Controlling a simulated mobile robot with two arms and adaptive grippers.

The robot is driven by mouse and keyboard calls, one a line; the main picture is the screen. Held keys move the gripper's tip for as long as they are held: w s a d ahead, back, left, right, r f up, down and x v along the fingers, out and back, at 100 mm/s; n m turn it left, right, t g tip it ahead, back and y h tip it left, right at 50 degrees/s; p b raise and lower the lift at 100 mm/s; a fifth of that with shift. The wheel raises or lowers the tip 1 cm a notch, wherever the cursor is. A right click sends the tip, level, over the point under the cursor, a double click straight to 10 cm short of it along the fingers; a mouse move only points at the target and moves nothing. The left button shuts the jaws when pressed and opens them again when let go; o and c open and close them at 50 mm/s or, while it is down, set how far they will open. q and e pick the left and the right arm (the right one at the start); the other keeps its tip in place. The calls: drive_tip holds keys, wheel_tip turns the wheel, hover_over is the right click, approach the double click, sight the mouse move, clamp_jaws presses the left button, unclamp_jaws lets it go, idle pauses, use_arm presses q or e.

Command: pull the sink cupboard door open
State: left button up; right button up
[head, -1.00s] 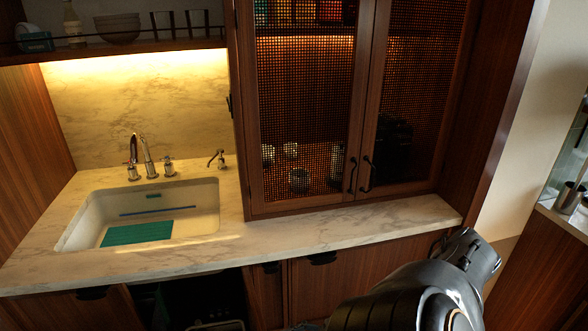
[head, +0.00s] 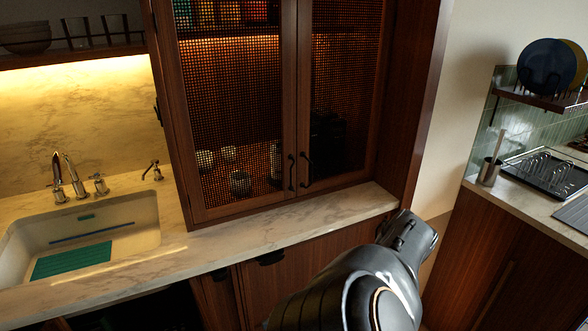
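Below the sink (head: 150,215), the cupboard shows a dark opening (head: 140,308) at the bottom left, cut by the frame's lower edge. Narrow brown wooden panels (head: 213,300) stand at its right side. I cannot tell whether one of them is a door seen nearly edge-on. The lower part of the cupboard is out of view. A dark, rounded arm link of mine (head: 365,285) rises from the bottom, in front of the lower cabinets to the right. No gripper fingers are visible in the head view.
The marble counter (head: 290,226) runs above the lower cabinets. A mesh-door cabinet (head: 235,110) stands on it, shut, with two black handles. A wooden lower front (head: 310,254) has a dark pull (head: 271,257). Another counter (head: 525,208) with a dish rack (head: 548,172) is at right.

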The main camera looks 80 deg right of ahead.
drive_tip(key=shift+v, duration=2.7)
